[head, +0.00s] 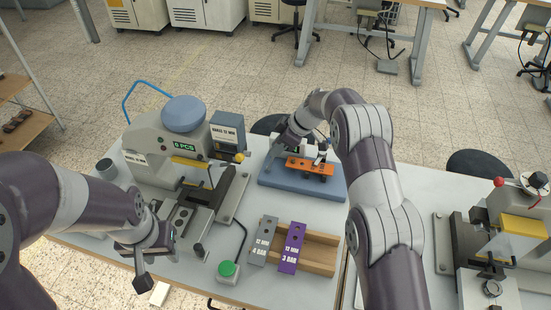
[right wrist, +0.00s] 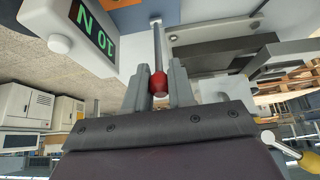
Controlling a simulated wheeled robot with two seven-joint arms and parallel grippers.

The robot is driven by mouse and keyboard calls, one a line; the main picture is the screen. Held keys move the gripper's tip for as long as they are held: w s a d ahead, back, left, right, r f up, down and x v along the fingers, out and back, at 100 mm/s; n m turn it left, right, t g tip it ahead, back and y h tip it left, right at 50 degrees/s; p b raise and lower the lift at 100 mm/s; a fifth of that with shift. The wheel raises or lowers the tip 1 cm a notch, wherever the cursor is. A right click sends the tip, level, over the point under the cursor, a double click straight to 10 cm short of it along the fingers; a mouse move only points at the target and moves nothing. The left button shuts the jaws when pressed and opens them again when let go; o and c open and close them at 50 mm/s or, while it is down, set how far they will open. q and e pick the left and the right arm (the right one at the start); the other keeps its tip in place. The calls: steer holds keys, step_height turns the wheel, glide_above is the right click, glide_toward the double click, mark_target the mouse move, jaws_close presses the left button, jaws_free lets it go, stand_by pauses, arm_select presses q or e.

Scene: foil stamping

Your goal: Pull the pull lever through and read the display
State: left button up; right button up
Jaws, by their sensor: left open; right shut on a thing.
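The pull lever shows in the right wrist view as a thin metal rod with a red knob (right wrist: 158,83). My right gripper (right wrist: 158,88) is shut around the knob. The rod runs away from the gripper towards the tester. The display (right wrist: 93,30) hangs upside down at upper left of that view, with green characters that seem to read 10 N. In the head view the tester has a blue base (head: 300,188) with an orange plate (head: 310,167) on it; my right arm partly hides it. My left gripper (head: 146,283) is open and empty at the bench's front left.
A stamping press (head: 150,140) with a 0 PCS display stands left on the bench. A green button (head: 227,269), a grey plate (head: 264,240) and a purple plate (head: 290,247) on a wooden rack (head: 320,254) are in front. A second press (head: 520,215) stands far right.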

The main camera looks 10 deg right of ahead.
steer(key=shift+w+a+r, duration=0.15)
steer(key=shift+w+a, duration=0.15)
steer(key=shift+a, duration=0.45)
steer(key=shift+w+a+r, duration=0.15)
steer(key=shift+w+a, duration=0.15)
steer(key=shift+a, duration=0.4)
steer(key=w+a+f, duration=0.2)
steer(key=a, duration=0.4)
steer(key=shift+w+a, duration=0.15)
steer(key=shift+w, duration=0.1)
steer(key=shift+f, duration=0.1)
